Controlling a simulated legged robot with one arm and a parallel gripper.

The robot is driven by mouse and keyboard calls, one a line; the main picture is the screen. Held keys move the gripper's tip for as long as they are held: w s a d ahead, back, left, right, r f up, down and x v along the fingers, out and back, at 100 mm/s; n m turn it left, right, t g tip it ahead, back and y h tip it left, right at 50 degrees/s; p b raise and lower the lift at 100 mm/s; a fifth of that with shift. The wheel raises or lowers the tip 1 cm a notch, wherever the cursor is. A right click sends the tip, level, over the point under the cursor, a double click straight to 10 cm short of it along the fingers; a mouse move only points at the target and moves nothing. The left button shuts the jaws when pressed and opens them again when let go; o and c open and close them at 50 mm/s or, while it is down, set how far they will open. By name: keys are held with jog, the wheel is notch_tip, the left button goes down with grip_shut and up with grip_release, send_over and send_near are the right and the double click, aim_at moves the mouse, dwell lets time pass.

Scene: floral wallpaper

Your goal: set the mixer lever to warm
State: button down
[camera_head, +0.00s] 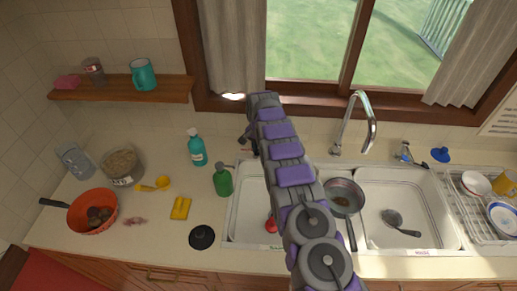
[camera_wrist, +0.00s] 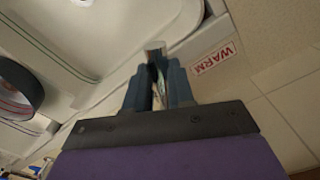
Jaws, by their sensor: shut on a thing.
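In the wrist view my gripper (camera_wrist: 158,82) has its dark blue fingers closed around a narrow metallic piece, the mixer lever (camera_wrist: 154,46), at the sink's rim. Most of the lever is hidden between the fingers. A white label with red letters reading WARM (camera_wrist: 213,61) is on the surface just right of the fingers. In the head view my arm runs up over the left basin, and my gripper (camera_head: 246,143) shows only partly, beside the arm behind the basin. The lever cannot be made out there.
The chrome faucet (camera_head: 366,112) stands behind the sink, right of my arm. A pan (camera_head: 344,192) sits between the basins; a ladle (camera_head: 398,222) lies in the right basin (camera_head: 372,230). A green bottle (camera_head: 223,181) and a teal bottle (camera_head: 196,148) stand left of the sink.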

jog(key=shift+w+a+m, duration=0.1)
jog(key=shift+a+m, duration=0.2)
jog(key=c, duration=1)
grip_release()
jog(key=shift+a, duration=0.1)
jog(key=shift+o, duration=0.2)
jog(key=shift+r, duration=0.2)
notch_tip(320, 180, up, 17)
jog(key=p, duration=0.7)
jog(key=shift+w+p, duration=0.25)
jog(key=shift+p, duration=0.05)
